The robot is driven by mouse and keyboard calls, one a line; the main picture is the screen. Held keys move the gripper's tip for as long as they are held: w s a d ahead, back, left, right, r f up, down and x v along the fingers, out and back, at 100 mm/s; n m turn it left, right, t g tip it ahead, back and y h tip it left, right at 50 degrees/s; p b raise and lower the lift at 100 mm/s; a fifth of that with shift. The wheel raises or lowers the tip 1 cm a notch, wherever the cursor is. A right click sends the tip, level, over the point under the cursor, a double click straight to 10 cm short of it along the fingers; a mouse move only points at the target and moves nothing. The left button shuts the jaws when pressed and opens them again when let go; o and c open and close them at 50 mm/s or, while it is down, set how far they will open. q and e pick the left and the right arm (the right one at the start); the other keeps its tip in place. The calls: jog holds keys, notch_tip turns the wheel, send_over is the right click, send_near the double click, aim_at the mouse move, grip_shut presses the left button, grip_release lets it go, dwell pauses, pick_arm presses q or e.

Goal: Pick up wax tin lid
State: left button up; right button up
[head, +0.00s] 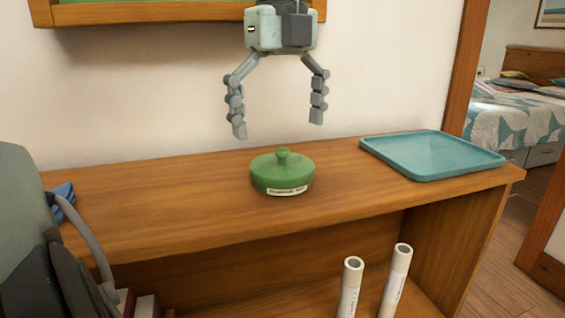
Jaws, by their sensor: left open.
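A round green wax tin lid (283,161) with a small knob on top sits on the wooden tabletop, near its middle. It has a pale label on its front side. I cannot tell whether there is a separate tin under it. My left gripper (277,126) points down above and slightly behind the lid. Its two fingers are spread wide and nothing is between them. The fingertips are apart from the lid. My right gripper is not seen.
A teal tray (432,154) lies on the right end of the wooden table (180,205). A blue item (64,190) lies at the left end. Two white tubes (396,278) stand on the lower shelf. The tabletop around the lid is clear. A bed shows beyond the doorway.

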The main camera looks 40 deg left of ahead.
aim_at(282, 150)
pick_arm(q)
notch_tip(282, 150, down, 5)
jog(key=shift+w+d+r, duration=0.1)
jog(key=c, duration=1.1)
jog(key=shift+c, duration=0.6)
